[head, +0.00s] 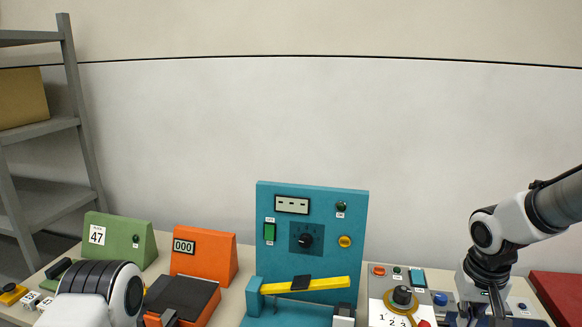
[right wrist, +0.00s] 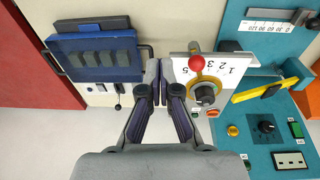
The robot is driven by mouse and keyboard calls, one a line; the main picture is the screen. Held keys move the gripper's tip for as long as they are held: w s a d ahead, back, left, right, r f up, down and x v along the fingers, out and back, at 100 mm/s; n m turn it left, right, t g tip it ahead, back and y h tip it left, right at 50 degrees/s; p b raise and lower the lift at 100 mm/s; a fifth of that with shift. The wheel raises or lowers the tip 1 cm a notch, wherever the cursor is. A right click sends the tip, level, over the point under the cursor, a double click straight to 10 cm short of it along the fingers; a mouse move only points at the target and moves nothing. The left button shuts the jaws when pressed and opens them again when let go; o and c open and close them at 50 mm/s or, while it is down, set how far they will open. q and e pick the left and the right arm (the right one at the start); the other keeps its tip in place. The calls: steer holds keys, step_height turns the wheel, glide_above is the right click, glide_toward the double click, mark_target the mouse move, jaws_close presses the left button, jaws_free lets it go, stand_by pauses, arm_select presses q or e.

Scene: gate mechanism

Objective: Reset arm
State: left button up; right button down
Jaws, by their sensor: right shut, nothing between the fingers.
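My right gripper (head: 496,304) hangs at the right of the bench, shut and empty. In the right wrist view its fingertips (right wrist: 158,72) meet between a blue unit (right wrist: 95,58) and a white dial panel (right wrist: 228,72). Whether they touch either one cannot be told. My left arm shows at the lower left of the head view, but its fingers are not clearly seen. A teal gate panel (head: 325,215) stands mid-bench with a yellow bar (head: 325,285) lying across its front, slightly tilted.
The dial panel has a black knob (head: 402,296) and a red ball (right wrist: 196,63). An orange box (head: 213,256) and a green box (head: 121,238) stand left. A red surface (head: 560,290) lies far right. A grey shelf (head: 82,125) stands at left; the space above the bench is clear.

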steer(key=s+a+f+g+b, duration=0.15)
steer(key=s+f, duration=0.25)
steer(key=f, duration=0.4)
steer(key=s+a+f+g, duration=0.1)
steer(key=s+f+g, duration=0.1)
steer(key=s+f, duration=0.4)
steer(key=s+a+f+g+b, duration=0.1)
steer(key=s+f+g, duration=0.15)
steer(key=f, duration=0.65)
steer(key=s+a+f+n+y+b, duration=0.1)
steer(key=s+a+f, duration=0.1)
steer(key=s+f, duration=0.6)
steer(key=s+a+f, duration=0.2)
steer(key=s+f, duration=0.5)
steer(key=s, duration=0.3)
steer(key=w+n+t, duration=0.1)
steer(key=w+t, duration=0.3)
steer(key=w, duration=0.2)
steer(key=shift+w+d+t, duration=0.2)
steer(key=shift+d+t, duration=0.1)
steer(key=shift+d, duration=0.15)
